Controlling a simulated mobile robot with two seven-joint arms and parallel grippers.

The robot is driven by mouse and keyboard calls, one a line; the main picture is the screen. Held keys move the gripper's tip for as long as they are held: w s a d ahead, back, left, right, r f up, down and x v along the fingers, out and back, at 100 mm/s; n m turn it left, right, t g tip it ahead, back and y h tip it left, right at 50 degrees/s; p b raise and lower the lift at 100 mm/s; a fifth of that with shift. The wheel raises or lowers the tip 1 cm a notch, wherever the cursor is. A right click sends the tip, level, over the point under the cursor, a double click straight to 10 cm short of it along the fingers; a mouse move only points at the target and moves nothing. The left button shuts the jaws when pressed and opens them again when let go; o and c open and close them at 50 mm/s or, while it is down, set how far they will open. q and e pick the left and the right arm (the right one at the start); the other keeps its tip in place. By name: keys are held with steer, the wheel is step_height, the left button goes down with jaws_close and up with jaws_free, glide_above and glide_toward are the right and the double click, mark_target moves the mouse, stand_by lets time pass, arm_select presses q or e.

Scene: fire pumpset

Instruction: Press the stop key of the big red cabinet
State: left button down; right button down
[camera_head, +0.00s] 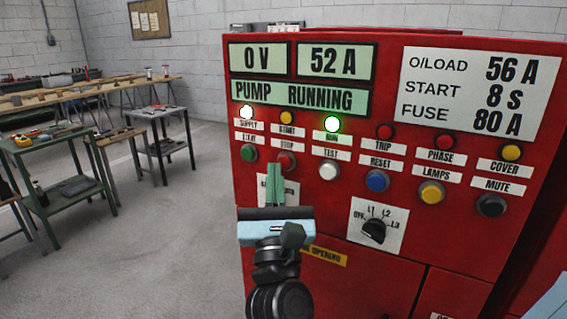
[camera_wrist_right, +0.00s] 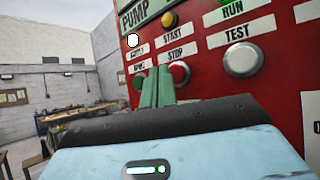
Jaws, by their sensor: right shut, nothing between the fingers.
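The big red cabinet (camera_head: 300,215) fills the right of the head view. Its stop key is a red round button (camera_head: 287,160) under the "STOP" label; it also shows in the right wrist view (camera_wrist_right: 180,72), partly covered by my fingers. My right gripper (camera_head: 272,168) is shut and empty, its green fingers pointing at the panel. The fingertips overlap the lower left of the stop key, between it and the green start button (camera_head: 249,153). I cannot tell whether they touch the panel. My left gripper is not in view.
A white test button (camera_head: 328,170) and a blue reset button (camera_head: 377,181) sit to the right of the stop key. A selector knob (camera_head: 374,231) is lower down. The display reads "PUMP RUNNING" and the run lamp (camera_head: 332,124) glows green. Workbenches (camera_head: 80,95) stand far left, with clear floor between.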

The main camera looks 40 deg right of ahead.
steer(key=shift+d, duration=0.15)
steer(key=shift+w+d, duration=0.15)
steer(key=shift+d, duration=0.1)
steer(key=shift+w+d+p, duration=0.15)
steer(key=shift+d+p, duration=0.15)
steer(key=shift+d, duration=0.05)
stand_by(0.8)
steer(key=shift+a, duration=0.1)
stand_by(0.3)
steer(key=shift+s+a, duration=0.35)
steer(key=shift+a, duration=0.3)
